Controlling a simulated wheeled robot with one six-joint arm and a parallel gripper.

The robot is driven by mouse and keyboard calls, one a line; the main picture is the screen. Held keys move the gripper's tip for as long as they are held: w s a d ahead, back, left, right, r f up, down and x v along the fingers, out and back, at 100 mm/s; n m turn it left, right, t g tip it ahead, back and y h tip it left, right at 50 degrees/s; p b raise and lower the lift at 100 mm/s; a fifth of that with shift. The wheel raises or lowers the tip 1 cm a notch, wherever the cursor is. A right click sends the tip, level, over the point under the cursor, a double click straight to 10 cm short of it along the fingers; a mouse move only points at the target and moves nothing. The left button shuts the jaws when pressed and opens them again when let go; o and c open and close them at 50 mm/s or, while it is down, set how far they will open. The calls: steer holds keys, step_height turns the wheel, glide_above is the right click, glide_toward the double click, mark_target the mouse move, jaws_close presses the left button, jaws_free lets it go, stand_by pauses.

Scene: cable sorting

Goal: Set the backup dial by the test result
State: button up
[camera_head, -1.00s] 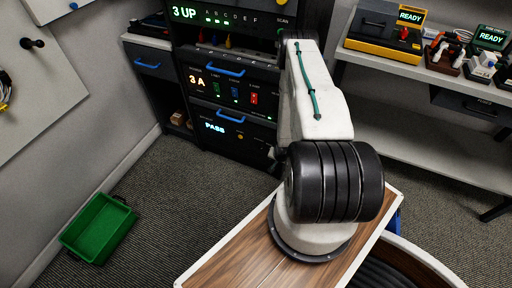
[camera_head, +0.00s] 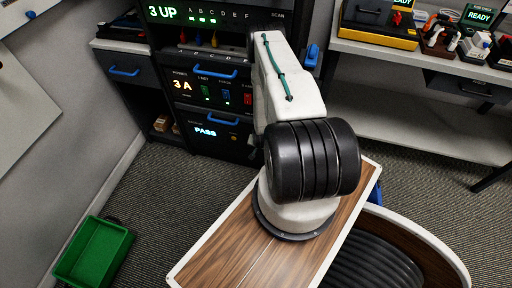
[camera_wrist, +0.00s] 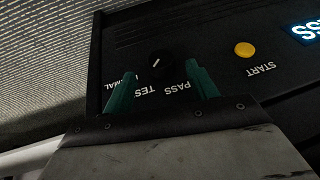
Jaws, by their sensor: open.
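The backup dial (camera_wrist: 160,68) is a round black knob with a short slanted white mark, in the middle of the wrist view. Labels that look like NORMAL, TEST and PASS stand upside down below it. I cannot tell which label the mark points to. My gripper (camera_wrist: 157,74) is open, with one green finger on each side of the dial in the picture. Whether the fingers touch it is unclear. In the head view the result display (camera_head: 205,132) reads PASS in pale blue on the backup drawer. My arm hides the gripper there.
A yellow START button (camera_wrist: 244,49) sits right of the dial in the wrist view. A green bin (camera_head: 95,255) lies on the floor at left. A shelf (camera_head: 420,130) stands at right.

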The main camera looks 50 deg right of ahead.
steer(key=shift+x, duration=2.2)
steer(key=c, duration=1)
steer(key=shift+s+d+f+m+t+y, duration=0.15)
steer(key=shift+m+t+y, duration=0.25)
steer(key=shift+t, duration=0.95)
steer(key=shift+s+f+m+t+y, duration=0.2)
steer(key=shift+t+y, duration=0.25)
steer(key=shift+t, duration=0.95)
steer(key=shift+s+d+m+t+y, duration=0.1)
steer(key=shift+m+t+y, duration=0.35)
steer(key=shift+t, duration=0.9)
